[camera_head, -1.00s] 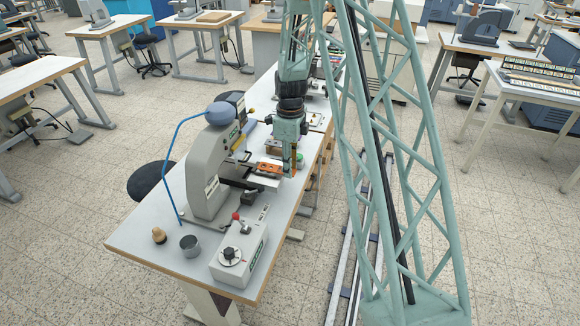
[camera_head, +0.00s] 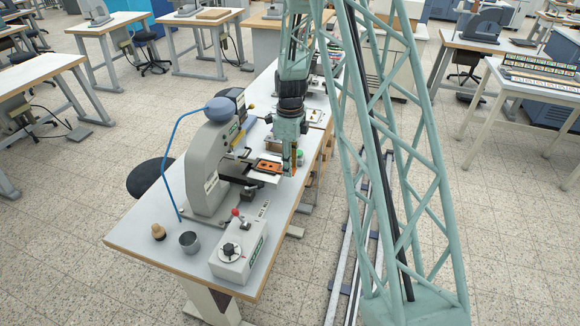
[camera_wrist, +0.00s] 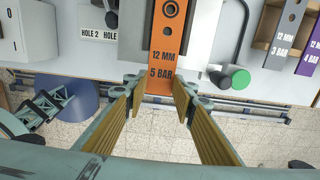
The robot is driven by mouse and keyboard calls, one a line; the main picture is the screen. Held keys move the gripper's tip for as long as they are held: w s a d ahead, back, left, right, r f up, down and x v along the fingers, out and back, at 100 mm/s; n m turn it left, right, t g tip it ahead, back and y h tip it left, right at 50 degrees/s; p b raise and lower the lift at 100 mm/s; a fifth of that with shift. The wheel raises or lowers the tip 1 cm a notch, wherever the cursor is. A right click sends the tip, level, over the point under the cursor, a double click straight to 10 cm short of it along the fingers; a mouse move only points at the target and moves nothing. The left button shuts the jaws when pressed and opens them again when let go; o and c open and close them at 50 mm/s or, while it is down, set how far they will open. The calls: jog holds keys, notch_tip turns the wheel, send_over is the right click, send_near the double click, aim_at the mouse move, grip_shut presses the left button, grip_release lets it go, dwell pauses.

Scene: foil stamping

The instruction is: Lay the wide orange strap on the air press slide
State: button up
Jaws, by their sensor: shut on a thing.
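The wide orange strap (camera_wrist: 168,45), with dark rings and the printing "12 MM" and "5 BAR", runs away from my gripper (camera_wrist: 160,90) in the wrist view. Its near end is between my two fingers, which are shut on it. In the head view the strap (camera_head: 268,166) lies along the pale slide plate (camera_head: 262,178) of the grey air press (camera_head: 208,170). My gripper (camera_head: 291,165) is at its right end. I cannot tell whether the strap's underside rests on the plate or is just above it.
A grey strap (camera_wrist: 288,30) and a purple strap (camera_wrist: 312,50) lie to the right in the wrist view, beyond a green knob (camera_wrist: 240,77).

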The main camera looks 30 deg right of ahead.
jog(key=shift+w+a, duration=0.25)
jog(key=shift+w, duration=0.05)
dwell(0.8)
jog(key=o, duration=0.8)
jog(key=shift+r, duration=0.2)
notch_tip(320, 180, up, 12)
jog(key=shift+f, duration=0.2)
dwell(1.0)
